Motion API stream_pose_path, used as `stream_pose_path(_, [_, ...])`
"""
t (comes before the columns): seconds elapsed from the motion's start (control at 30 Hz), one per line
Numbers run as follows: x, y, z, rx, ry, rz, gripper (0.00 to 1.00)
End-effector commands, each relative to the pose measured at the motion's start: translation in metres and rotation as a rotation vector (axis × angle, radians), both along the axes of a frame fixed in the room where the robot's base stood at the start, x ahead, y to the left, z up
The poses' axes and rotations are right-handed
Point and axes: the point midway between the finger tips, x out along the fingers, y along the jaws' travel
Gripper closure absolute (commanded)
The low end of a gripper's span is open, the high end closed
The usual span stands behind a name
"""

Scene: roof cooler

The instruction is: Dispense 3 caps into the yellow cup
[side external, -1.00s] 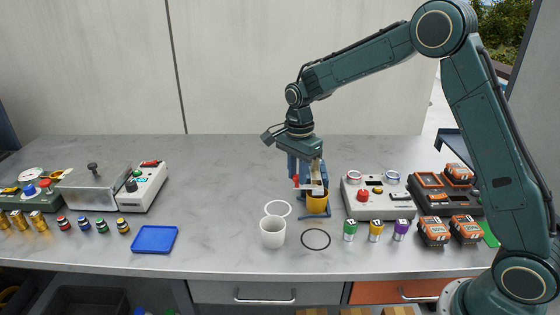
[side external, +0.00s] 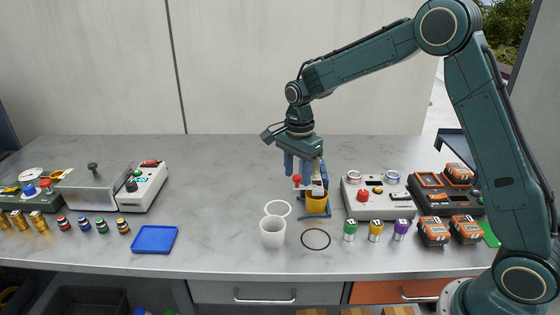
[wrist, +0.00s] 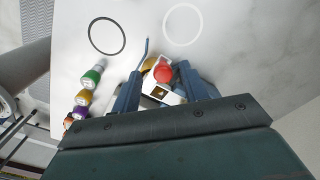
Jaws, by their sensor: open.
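The yellow cup (side external: 317,205) stands on the blue base of the cap dispenser (side external: 318,188), under its white body. A red knob (side external: 297,179) sits at the dispenser's left side. My gripper (side external: 304,175) points down just over the dispenser, open. In the wrist view the fingers of my gripper (wrist: 163,90) stand either side of the red knob (wrist: 162,73) and white body (wrist: 165,93); I cannot tell whether they touch. Only a sliver of the yellow cup (wrist: 148,63) shows there. The cup's inside and any caps are hidden.
A blue tray (side external: 155,239) lies left; counter between is clear.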

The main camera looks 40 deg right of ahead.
Motion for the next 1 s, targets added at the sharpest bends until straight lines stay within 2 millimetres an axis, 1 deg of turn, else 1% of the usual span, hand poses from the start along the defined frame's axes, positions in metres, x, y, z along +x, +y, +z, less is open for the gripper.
stream_pose_path(0.27, [0.001, 0.000, 0.031, 0.000, -0.004, 0.000, 0.56])
stream_pose_path(0.7, [0.000, 0.001, 0.105, 0.000, -0.003, 0.001, 0.56])
stream_pose_path(0.83, [0.000, 0.001, 0.120, 0.001, -0.001, 0.002, 0.56])
stream_pose_path(1.0, [0.000, 0.001, 0.131, 0.001, 0.001, 0.002, 0.56])
